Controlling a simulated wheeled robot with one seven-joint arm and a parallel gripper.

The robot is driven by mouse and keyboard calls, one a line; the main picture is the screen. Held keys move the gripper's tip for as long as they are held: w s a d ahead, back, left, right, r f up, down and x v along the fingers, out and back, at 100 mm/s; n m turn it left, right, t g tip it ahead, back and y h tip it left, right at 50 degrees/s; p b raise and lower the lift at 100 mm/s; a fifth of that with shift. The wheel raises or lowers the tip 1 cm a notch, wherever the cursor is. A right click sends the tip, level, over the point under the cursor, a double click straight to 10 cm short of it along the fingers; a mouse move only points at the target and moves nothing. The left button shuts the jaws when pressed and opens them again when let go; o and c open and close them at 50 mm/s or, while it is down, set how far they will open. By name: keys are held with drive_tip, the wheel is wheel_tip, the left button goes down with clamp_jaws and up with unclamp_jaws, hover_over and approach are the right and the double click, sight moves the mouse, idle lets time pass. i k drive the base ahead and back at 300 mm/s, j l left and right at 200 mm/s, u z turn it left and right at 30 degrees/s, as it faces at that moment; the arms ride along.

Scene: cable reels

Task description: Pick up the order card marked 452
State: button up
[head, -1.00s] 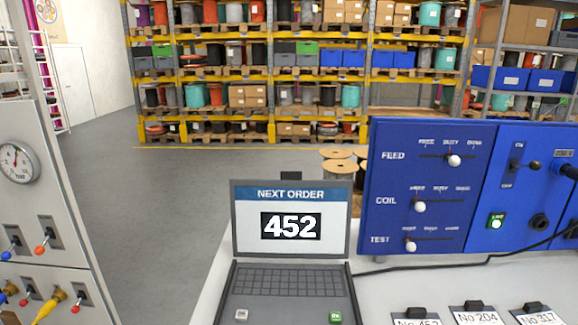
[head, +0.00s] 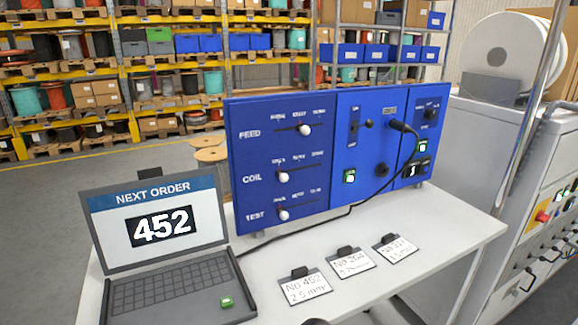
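The order card marked No 452 (head: 304,288) lies flat on the white table, just right of the laptop. It is white with a black clip at its top edge and a second line reading 2.5 mm. Two like cards lie to its right: No 204 (head: 350,265) and one that reads like No 317 (head: 400,249). The laptop (head: 158,239) shows "NEXT ORDER 452" on its screen. My gripper cannot be made out; only a dark shape shows at the bottom edge.
A blue panel (head: 262,190) with FEED, COIL and TEST sliders stands behind the cards. A black cable (head: 300,226) runs from it across the table to the laptop. A grey machine (head: 480,140) stands at the right. The table (head: 440,245) is clear right of the cards.

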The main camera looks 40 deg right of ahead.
sight(303, 284)
drive_tip(key=z, duration=1.3)
